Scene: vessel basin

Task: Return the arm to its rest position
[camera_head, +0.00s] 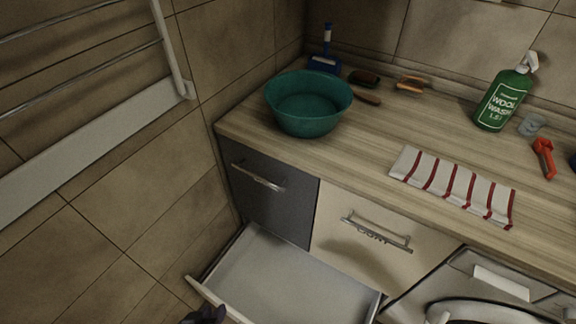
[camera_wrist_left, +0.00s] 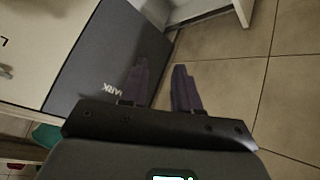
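My left gripper (camera_head: 205,315) shows only as a dark tip at the bottom edge of the head view, beside the front of the pulled-out drawer (camera_head: 290,283). In the left wrist view my left gripper (camera_wrist_left: 160,82) has its two dark fingers apart with nothing between them. Behind them are the dark cabinet front (camera_wrist_left: 105,55) and the tiled floor (camera_wrist_left: 285,90). I cannot tell whether the gripper touches the drawer. The rest of the left arm is hidden in the head view, and my right arm is not in view.
The open drawer juts out low and looks empty. On the counter (camera_head: 380,130) are a teal basin (camera_head: 308,115), a green bottle (camera_head: 500,100), a striped towel (camera_head: 452,187), brushes and a red tool (camera_head: 543,157). A tiled wall and towel rack (camera_head: 100,140) stand at left.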

